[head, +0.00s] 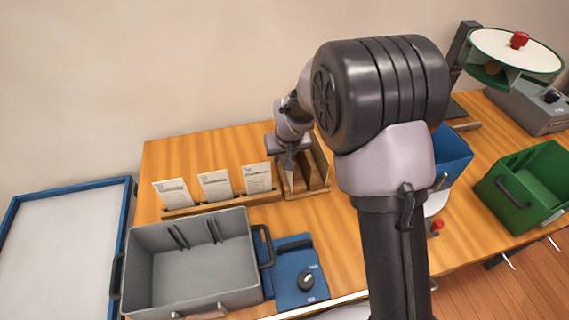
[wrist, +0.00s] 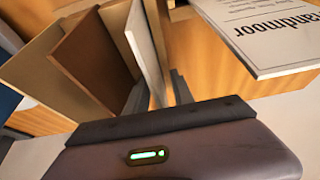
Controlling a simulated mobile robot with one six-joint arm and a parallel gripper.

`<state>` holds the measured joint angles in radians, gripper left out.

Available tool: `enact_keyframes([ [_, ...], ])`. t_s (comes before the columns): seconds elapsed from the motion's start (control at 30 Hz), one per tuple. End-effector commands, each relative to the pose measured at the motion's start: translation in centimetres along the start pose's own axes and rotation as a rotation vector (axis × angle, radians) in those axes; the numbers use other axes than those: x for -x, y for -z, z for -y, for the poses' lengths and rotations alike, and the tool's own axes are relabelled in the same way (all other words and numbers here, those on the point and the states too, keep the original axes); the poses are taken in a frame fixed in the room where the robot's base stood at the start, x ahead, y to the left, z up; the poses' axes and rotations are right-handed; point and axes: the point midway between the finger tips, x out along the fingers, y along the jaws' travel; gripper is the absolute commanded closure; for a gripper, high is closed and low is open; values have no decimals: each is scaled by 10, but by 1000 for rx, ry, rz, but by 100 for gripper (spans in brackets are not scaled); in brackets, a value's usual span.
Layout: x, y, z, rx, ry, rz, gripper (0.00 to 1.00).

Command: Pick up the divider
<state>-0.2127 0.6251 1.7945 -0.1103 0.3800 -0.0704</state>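A wooden rack (head: 318,187) on the table holds several upright panels. The wrist view shows a tan panel (wrist: 55,75), a brown panel (wrist: 95,55) and a thin whitish panel (wrist: 146,50) standing apart from each other. I cannot tell for sure which panel is the divider. My gripper (head: 290,168) points down at the left part of the rack. In the wrist view my gripper's fingers (wrist: 158,94) are apart, one on each side of the whitish panel, with a gap showing on its right. The panel's lower part is hidden behind my gripper body.
Several white cards (head: 215,186) stand in a wooden holder left of the rack. A grey bin (head: 190,262) and a blue device with a black knob (head: 297,285) are in front. A blue bin (head: 453,157) and a green bin (head: 525,188) stand to the right.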

Motion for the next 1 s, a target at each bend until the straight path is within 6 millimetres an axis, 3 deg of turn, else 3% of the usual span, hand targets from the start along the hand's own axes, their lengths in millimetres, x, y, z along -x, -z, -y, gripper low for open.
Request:
enact_keyframes([
  [0.8, -4, -2, 0, 0, 0, 1, 71],
  [0.83, -4, -2, 0, 0, 0, 1, 73],
  [0.97, -4, -2, 0, 0, 0, 1, 98],
  [1.0, -4, -2, 0, 0, 0, 1, 100],
])
